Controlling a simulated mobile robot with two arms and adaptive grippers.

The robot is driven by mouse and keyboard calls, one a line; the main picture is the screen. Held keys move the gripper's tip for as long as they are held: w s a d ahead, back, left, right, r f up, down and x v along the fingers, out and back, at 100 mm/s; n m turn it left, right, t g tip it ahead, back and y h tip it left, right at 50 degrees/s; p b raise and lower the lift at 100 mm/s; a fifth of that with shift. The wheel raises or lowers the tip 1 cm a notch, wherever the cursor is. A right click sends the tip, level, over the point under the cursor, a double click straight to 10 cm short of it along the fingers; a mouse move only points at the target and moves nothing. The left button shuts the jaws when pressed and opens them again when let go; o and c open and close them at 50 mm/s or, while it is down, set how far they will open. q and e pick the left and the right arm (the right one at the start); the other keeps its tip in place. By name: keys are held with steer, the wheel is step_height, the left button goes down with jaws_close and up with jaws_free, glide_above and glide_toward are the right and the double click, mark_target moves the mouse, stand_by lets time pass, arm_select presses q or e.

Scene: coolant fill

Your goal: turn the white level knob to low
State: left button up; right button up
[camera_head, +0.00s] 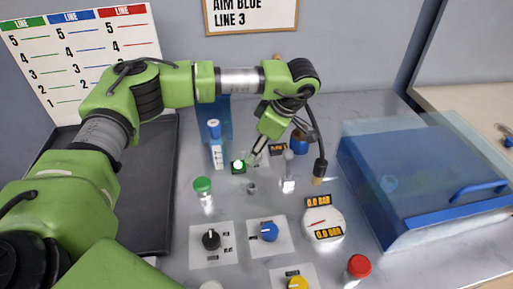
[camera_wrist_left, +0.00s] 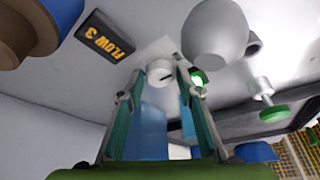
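The white knob (camera_wrist_left: 160,72) sits on a pale plate in the left wrist view, with a short dark mark on its face. No level or low label can be read there. My left gripper (camera_wrist_left: 158,88) has its two fingers apart, with the knob showing between the tips; I cannot tell whether they touch it. In the head view my left gripper (camera_head: 254,158) reaches down at the back of the panel beside the lit green lamp (camera_head: 238,166). I cannot make out the white knob there. My right gripper is not in view.
A grey ball-topped lever (camera_head: 288,157) stands close right of the gripper. A clear blue cover (camera_head: 415,175) is on the right.

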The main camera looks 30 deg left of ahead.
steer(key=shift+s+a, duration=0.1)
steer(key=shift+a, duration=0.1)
arm_select(q)
steer(key=shift+c, duration=1.2)
steer(key=c, duration=0.6)
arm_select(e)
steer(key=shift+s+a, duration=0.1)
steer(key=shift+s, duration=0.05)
